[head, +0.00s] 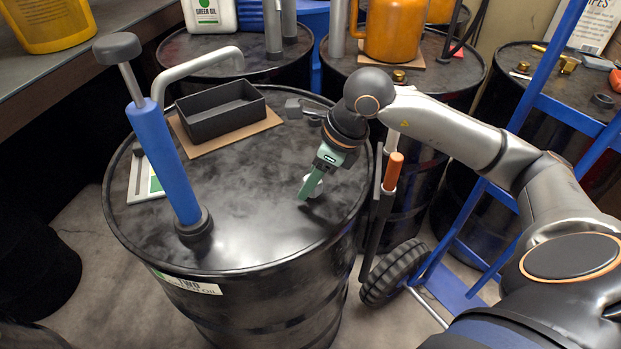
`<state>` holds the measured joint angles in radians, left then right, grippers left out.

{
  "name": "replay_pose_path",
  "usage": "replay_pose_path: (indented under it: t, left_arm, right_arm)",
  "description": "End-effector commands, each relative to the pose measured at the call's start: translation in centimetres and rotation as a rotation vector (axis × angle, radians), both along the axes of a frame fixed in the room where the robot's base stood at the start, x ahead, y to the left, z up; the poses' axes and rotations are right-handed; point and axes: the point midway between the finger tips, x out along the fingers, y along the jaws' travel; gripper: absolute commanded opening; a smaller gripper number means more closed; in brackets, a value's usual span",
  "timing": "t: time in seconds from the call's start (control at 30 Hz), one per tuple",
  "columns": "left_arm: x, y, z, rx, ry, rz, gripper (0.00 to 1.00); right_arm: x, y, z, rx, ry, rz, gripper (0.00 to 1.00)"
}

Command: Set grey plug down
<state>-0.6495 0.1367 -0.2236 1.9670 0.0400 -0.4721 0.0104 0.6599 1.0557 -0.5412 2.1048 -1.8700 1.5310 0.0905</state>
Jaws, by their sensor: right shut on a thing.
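My right gripper (309,189) reaches in from the right and points down over the right part of the near black drum's top (250,215). Its green fingers are shut on a small pale grey piece, which looks like the grey plug (318,187). The fingers hide most of it. The piece is low, at or just above the drum top; I cannot tell whether it touches. A dark open tray (220,125) sits on a brown cardboard sheet (262,126) on the same drum. My left gripper is not in view.
A blue hand pump (165,155) stands upright but tilted at the drum's left. A grey bent pipe (200,62) rises behind it. An orange-handled tool (393,172) and a blue hand truck (545,105) are to the right. The drum top's front middle is clear.

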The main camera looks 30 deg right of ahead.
Motion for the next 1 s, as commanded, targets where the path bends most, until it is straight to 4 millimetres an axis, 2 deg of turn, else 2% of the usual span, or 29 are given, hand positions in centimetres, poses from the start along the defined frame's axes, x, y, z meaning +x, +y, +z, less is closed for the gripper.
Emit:
replay_pose_path:
  t: [0.07,0.1,0.37,0.63,0.77,1.0]
  left_arm:
    - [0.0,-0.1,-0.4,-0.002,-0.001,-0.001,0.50]
    - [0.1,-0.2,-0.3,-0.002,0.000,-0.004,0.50]
    - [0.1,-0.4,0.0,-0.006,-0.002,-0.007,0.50]
    - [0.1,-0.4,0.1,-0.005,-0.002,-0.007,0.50]
    - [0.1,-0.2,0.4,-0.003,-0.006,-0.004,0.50]
    - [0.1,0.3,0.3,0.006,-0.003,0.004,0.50]
  right_arm:
    - [0.0,0.0,-0.4,0.000,0.000,0.000,0.00]
    - [0.0,0.0,-0.4,0.000,0.000,0.000,0.43]
    - [0.0,0.0,-0.3,-0.001,0.001,0.000,0.71]
    - [0.0,0.0,-0.2,-0.001,0.001,0.000,0.71]
    - [-0.1,-0.2,0.7,-0.001,-0.002,-0.001,0.71]
    - [-1.5,-1.4,5.4,-0.002,-0.006,-0.002,0.71]
